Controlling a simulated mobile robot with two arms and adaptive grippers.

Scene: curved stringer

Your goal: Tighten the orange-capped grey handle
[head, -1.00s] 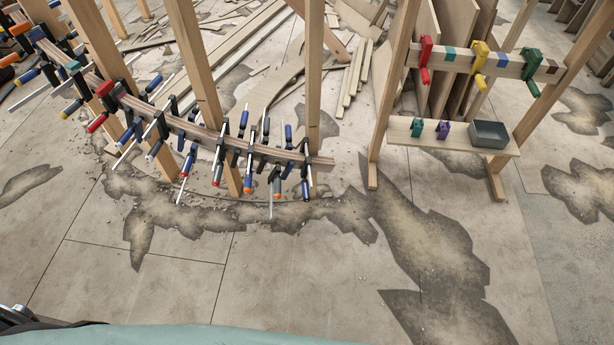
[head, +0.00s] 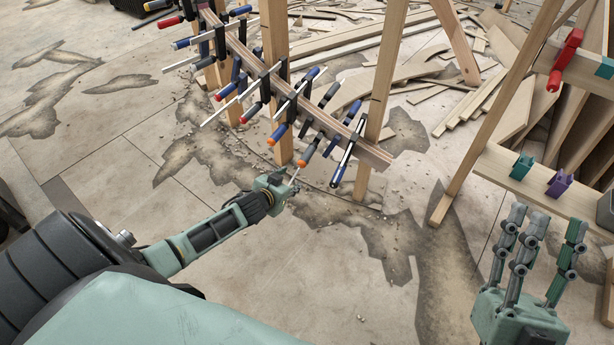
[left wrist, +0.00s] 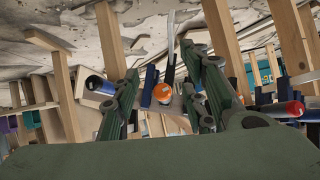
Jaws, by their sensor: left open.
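The orange-capped grey handle (head: 306,153) hangs from a clamp on the curved wooden stringer (head: 335,130) in the head view, its orange cap towards me. My left gripper (head: 290,180) is just below and in front of that cap, apart from it as far as I can tell. In the left wrist view the orange cap (left wrist: 163,93) shows between the spread fingers of my left gripper (left wrist: 162,62), which is open and empty. The grey shaft behind the cap is mostly hidden there. My right gripper (head: 543,222) is open and empty at the lower right, fingers pointing up.
A blue-handled clamp with an orange end (head: 277,134) hangs close on the left, and a blue handle (head: 339,172) on the right. Wooden posts (head: 375,90) hold the stringer. A rack with a shelf (head: 540,188) stands right.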

